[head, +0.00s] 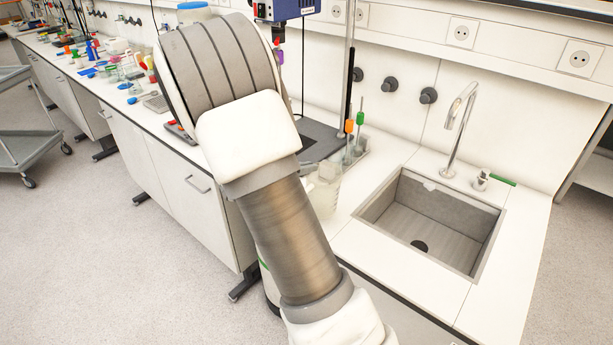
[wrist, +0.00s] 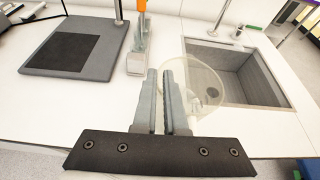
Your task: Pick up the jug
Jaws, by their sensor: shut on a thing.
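The jug (wrist: 208,88) is a translucent, pale, round vessel on the right side of my fingers in the wrist view. In the head view the jug (head: 326,190) shows partly from behind my arm, at the counter strip left of the sink. My gripper (wrist: 165,74) has its two grey fingers close together, shut on the jug at its left side. The exact part held is hard to make out between the fingers. My gripper is hidden behind my arm in the head view. I cannot tell whether the jug touches the counter.
A sink (head: 425,225) with a tall tap (head: 461,120) lies right of the jug. A holder (wrist: 136,63) with an orange-handled tool stands just beyond my fingers. A grey flat-based stand (wrist: 75,50) is at left. White counter in front is clear.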

